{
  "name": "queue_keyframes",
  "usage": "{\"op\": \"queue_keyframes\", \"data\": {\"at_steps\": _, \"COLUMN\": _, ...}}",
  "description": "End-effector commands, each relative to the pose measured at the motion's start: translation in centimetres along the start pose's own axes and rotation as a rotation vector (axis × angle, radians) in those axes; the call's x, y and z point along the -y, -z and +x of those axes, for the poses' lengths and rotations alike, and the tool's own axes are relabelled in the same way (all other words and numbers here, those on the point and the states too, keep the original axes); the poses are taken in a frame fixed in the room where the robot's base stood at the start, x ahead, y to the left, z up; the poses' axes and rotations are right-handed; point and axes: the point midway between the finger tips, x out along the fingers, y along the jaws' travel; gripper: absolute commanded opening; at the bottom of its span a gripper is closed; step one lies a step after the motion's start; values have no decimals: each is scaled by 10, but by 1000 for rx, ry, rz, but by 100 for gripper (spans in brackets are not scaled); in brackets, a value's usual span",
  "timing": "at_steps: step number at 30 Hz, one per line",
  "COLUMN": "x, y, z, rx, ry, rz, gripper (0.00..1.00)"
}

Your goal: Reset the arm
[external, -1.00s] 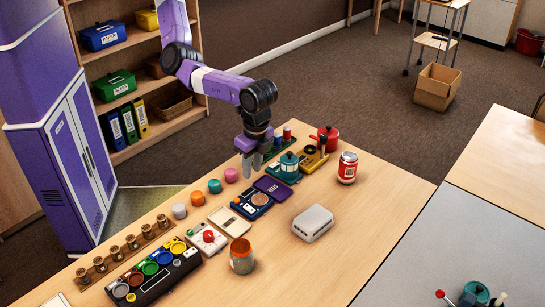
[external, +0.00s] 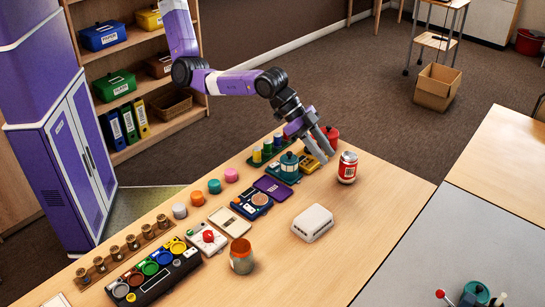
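My arm reaches over the far end of the wooden table (external: 350,245). My gripper (external: 327,144) is tilted, pointing down and to the right, above the back of the table. Its two fingers appear spread with a gap between them, and nothing shows in that gap. It is in front of a red pot (external: 333,132), which it partly hides, and left of a red can (external: 347,167).
Several coloured pots stand along the left edge. The table's right part is clear. Shelves (external: 150,98) stand behind.

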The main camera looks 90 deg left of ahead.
Motion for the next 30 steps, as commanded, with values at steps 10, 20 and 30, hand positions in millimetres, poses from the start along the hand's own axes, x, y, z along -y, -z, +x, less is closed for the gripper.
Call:
{"op": "queue_keyframes", "data": {"at_steps": 10, "x": 173, "y": -36, "z": -37, "rx": -406, "ry": 178, "rz": 57, "gripper": 27}}
{"op": "queue_keyframes", "data": {"at_steps": 20, "x": 252, "y": -120, "z": -129, "rx": -629, "ry": 250, "rz": 113, "gripper": 27}}
{"op": "queue_keyframes", "data": {"at_steps": 30, "x": 270, "y": -217, "z": -243, "rx": -734, "ry": 288, "rz": 75, "gripper": 27}}
